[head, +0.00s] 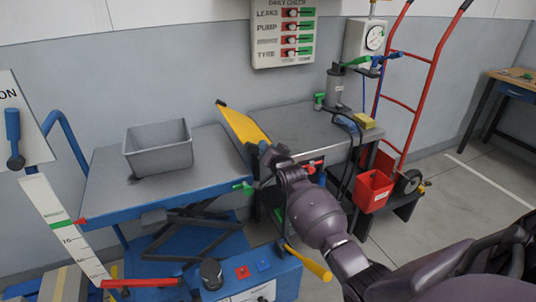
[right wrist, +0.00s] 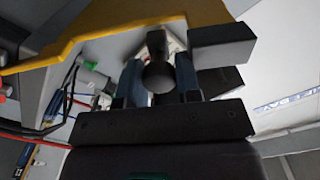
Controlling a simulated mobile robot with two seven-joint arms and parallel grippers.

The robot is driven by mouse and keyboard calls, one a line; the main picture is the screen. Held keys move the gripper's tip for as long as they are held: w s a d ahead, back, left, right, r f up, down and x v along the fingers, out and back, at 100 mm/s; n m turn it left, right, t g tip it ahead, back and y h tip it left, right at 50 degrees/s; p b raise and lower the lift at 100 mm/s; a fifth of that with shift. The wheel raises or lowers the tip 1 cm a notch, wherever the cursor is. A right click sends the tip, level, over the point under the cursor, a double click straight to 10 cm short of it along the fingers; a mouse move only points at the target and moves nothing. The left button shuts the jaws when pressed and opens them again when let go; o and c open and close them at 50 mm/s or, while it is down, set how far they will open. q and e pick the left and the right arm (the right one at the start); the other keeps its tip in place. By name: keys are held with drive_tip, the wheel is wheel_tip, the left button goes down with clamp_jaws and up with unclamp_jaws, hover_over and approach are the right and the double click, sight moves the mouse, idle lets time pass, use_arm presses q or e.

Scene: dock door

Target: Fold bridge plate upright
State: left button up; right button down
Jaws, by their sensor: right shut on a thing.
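The bridge plate (head: 243,124) is the yellow-edged plate between the blue lift table (head: 105,190) and the grey metal bench (head: 290,122) in the head view. It looks tilted, but I cannot tell its exact angle. Its yellow edge and grey face (right wrist: 95,40) cross the top of the right wrist view. My right gripper (head: 268,153) is at the plate's near end. In the right wrist view the gripper (right wrist: 158,88) is shut on a dark round knob (right wrist: 158,76) between its two fingers. My left gripper is not in view.
A grey bin (head: 158,148) stands on the lift table. The bench holds a grey cylinder (head: 336,88) and a yellow block (head: 364,121). A red hand truck (head: 408,95) and red bucket (head: 373,190) are to the right. A yellow-handled lever (head: 310,262) sticks out below my right arm.

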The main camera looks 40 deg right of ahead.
drive_tip(key=s+d+r+m, duration=0.2)
drive_tip(key=d+r+m, duration=0.1)
drive_tip(key=d+m, duration=0.7)
drive_tip(key=shift+s+d+m, duration=0.3)
drive_tip(key=shift+d+m, duration=0.05)
drive_tip(key=shift+m, duration=0.05)
idle(0.3)
drive_tip(key=c, duration=0.8)
unclamp_jaws()
